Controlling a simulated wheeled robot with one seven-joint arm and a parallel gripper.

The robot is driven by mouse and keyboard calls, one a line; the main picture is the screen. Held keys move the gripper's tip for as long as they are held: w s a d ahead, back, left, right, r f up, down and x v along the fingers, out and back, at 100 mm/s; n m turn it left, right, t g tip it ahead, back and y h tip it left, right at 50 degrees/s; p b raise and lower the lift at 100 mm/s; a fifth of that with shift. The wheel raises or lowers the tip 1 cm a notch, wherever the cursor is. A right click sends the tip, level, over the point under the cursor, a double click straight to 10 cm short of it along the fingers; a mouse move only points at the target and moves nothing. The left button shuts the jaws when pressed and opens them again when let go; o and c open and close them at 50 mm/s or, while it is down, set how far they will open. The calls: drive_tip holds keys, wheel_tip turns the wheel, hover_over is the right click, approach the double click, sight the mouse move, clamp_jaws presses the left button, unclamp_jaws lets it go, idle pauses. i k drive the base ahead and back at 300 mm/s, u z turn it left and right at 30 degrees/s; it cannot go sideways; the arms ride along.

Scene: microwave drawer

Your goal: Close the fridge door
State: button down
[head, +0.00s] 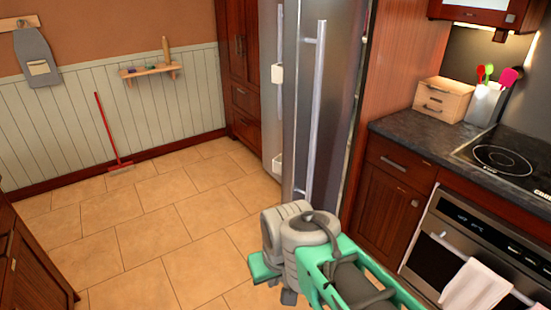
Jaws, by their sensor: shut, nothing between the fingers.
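The fridge (335,90) is a tall steel unit in the middle of the head view, set against a wood side panel. A steel door with a long vertical handle (313,115) faces me. To its left, another door panel (268,95) stands out, seen nearly edge-on, with white bins (277,74) along its edge; it looks open. How far the handled door is open, I cannot tell. My green and grey arm is folded in the lower middle, in front of the fridge's base. It appears apart from the doors. The fingers of my gripper cannot be made out.
Tiled floor (150,230) is free left of the fridge. A counter (425,140) with drawers and an oven (470,250) stand to the right. A wooden cabinet (30,260) is at lower left. A red broom (107,130) leans on the back wall.

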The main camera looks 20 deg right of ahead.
sight(318, 74)
drive_tip(key=u, duration=0.45)
drive_tip(key=i, duration=1.1)
drive_tip(key=z, duration=0.65)
